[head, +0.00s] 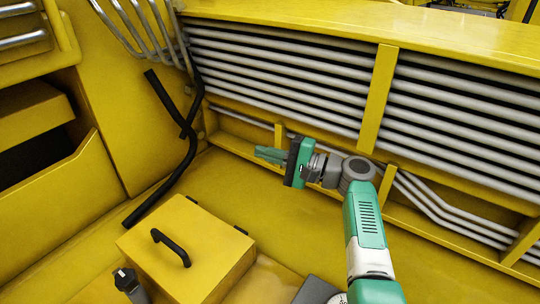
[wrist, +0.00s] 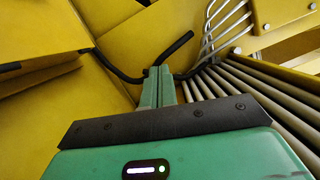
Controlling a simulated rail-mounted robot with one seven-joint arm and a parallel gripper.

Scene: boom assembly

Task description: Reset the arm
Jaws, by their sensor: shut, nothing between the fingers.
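My arm, green, white and grey, reaches up from the bottom right in the head view. My gripper (head: 268,154) points left, in front of the long grey pipes, and its green fingers are together with nothing between them. In the wrist view my gripper (wrist: 157,75) also shows with its two green fingers side by side, pointing toward the black hoses. The fingers look apart from the hoses, though their tips overlap a hose in that view.
Black hoses (head: 191,150) hang along the left wall. Grey pipes (head: 270,75) line the back wall. A yellow box (head: 188,255) with a black handle (head: 171,247) stands at the front left. The yellow floor between box and pipes is clear.

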